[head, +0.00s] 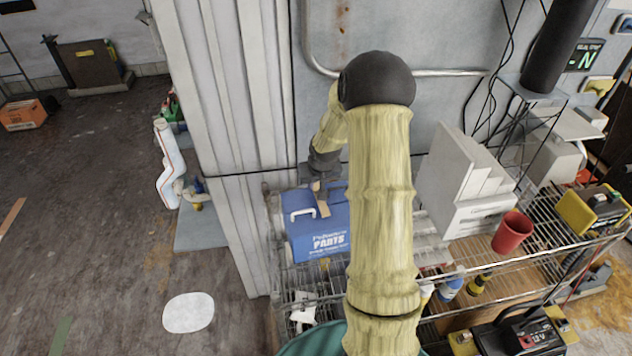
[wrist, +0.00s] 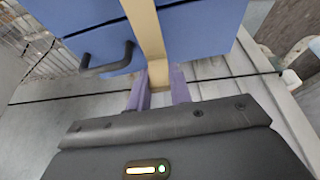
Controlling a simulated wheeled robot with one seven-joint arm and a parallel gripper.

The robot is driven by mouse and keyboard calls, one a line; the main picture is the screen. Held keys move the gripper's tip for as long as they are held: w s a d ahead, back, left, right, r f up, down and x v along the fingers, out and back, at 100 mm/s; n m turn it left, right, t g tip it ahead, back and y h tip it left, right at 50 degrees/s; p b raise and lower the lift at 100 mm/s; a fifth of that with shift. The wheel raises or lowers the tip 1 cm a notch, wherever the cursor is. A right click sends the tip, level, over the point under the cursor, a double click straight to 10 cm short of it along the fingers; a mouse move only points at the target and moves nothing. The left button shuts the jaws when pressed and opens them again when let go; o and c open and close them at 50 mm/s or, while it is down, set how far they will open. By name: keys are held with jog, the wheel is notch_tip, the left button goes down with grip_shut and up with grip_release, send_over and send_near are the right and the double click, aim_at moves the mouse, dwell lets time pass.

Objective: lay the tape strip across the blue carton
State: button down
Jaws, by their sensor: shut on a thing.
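The blue carton (head: 318,248) with white "PARTS" lettering and a white handle stands on the wire shelf. It also fills the top of the wrist view (wrist: 205,38), where its handle looks dark. The tape strip (head: 323,208) is a narrow tan band. In the wrist view the strip (wrist: 148,35) runs from between my fingers up across the carton. My gripper (head: 318,187) is over the carton's back part, shut on the strip's near end; its purple fingers show in the wrist view (wrist: 160,82). I cannot tell whether the strip touches the carton.
The wire shelf (head: 450,262) holds a white carton (head: 485,217), a red cup (head: 511,232) and a yellow device (head: 592,210) to the right. A corrugated wall (head: 225,100) rises close on the left. A curved pipe (head: 450,73) runs along the back wall. Open floor lies left.

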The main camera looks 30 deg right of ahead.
jog(key=shift+f+b, duration=0.65)
jog(key=shift+f, duration=0.25)
jog(key=c, duration=1.2)
grip_release()
jog(key=shift+r, duration=0.1)
jog(key=b+v, duration=0.3)
jog(key=v, duration=1.4)
jog(key=shift+r, duration=0.2)
jog(key=s+a+f, duration=0.3)
jog(key=s+a, duration=0.2)
jog(key=s+a+f+n+g+b, duration=0.1)
jog(key=s+a+f, duration=0.2)
jog(key=s+a, duration=0.2)
jog(key=s+a+f+n+g, duration=0.1)
jog(key=s+a+f, duration=0.2)
jog(key=s+a, duration=0.2)
jog(key=shift+s+a+f+y+b, duration=0.15)
jog(key=shift+s+y+b, duration=0.25)
jog(key=shift+s, duration=0.5)
